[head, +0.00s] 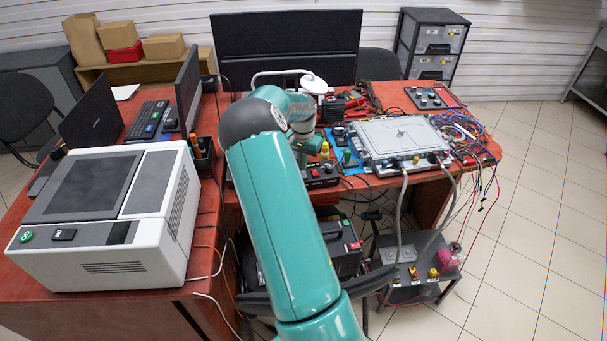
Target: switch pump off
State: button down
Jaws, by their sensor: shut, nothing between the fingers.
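The likely pump unit is a low dark stand with a grey top (408,285) on the floor at the right of the desk. Two grey hoses (401,215) run down to it from a flat grey metal plate (400,137) on the desk. Small yellow and red controls (433,272) sit on its top; which one is the pump switch, and its position, is too small to tell. My gripper (303,142) is at the far end of my teal arm, over the desk, well above and left of the stand. It is shut and empty, with its fingers largely hidden.
A white machine (110,215) stands on the left desk. A pink container (447,257) is beside the stand. Loose coloured wires (462,135) hang off the desk's right edge. A black case (335,245) is under the desk. Tiled floor (530,230) is free at right.

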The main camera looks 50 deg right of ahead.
aim_at(303, 172)
jog(key=shift+f, duration=0.95)
dwell(0.6)
jog(key=shift+r, duration=3.5)
jog(key=shift+r, duration=0.1)
jog(key=s+a+r+n+t+y, duration=0.1)
jog(key=s+a+r+n+t, duration=0.15)
jog(key=a+r, duration=0.85)
jog(key=s+a+r+n+t, duration=0.15)
jog(key=a+r+n, duration=0.4)
jog(key=a, duration=0.85)
jog(key=s+a+r+n, duration=0.2)
jog(key=s+a+n, duration=0.1)
jog(key=s+a, duration=0.5)
jog(key=s+a+r+n+t+h, duration=0.1)
jog(key=s+a+r+n, duration=0.1)
jog(key=s+a, duration=0.7)
jog(key=shift+s+a+r+n+t, duration=0.15)
jog(key=shift+s+a+n+t, duration=0.15)
jog(key=shift+s+n, duration=0.15)
